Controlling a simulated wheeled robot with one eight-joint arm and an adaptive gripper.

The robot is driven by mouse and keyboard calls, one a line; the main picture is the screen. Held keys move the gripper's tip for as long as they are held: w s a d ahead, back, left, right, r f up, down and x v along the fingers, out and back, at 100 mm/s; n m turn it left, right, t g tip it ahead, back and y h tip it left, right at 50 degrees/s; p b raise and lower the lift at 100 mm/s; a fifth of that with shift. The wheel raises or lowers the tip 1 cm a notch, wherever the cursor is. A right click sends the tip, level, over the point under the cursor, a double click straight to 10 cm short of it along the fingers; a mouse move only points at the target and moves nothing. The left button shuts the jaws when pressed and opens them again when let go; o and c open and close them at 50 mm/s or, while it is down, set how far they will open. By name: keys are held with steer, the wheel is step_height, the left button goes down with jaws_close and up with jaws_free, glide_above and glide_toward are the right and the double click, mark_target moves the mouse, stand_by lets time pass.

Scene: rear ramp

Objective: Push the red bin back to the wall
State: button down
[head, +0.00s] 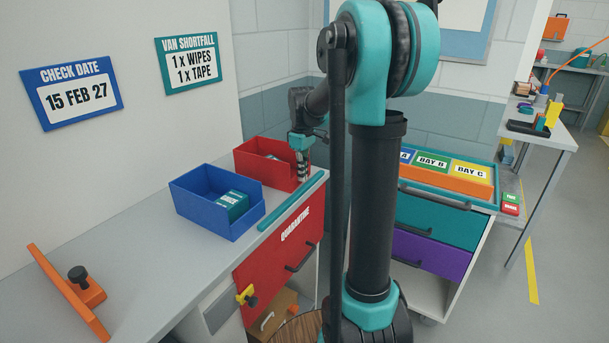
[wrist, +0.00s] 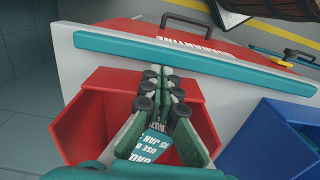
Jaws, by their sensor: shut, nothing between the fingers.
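The red bin (head: 254,163) stands on the grey counter, right of the blue bin and close to the back wall in the head view. It also shows in the wrist view (wrist: 88,118), with labelled packets (wrist: 150,150) inside, partly hidden by my fingers. My gripper (head: 303,178) is shut and empty, pointing down at the bin's front right side in the head view. In the wrist view its fingertips (wrist: 167,88) overlap the bin's front edge. I cannot tell whether they touch it. The wall (head: 280,112) is behind the bin.
The blue bin (head: 196,210) with teal packets sits beside the red one. A teal strip (head: 292,200) runs along the counter's front edge, above a red quarantine drawer (head: 270,270). An orange piece with a black knob (head: 77,273) lies at left. The counter (head: 150,260) between is clear.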

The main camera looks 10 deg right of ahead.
mark_target(250, 161)
steer(key=w+a, duration=1.1)
steer(key=shift+w+a, duration=0.1)
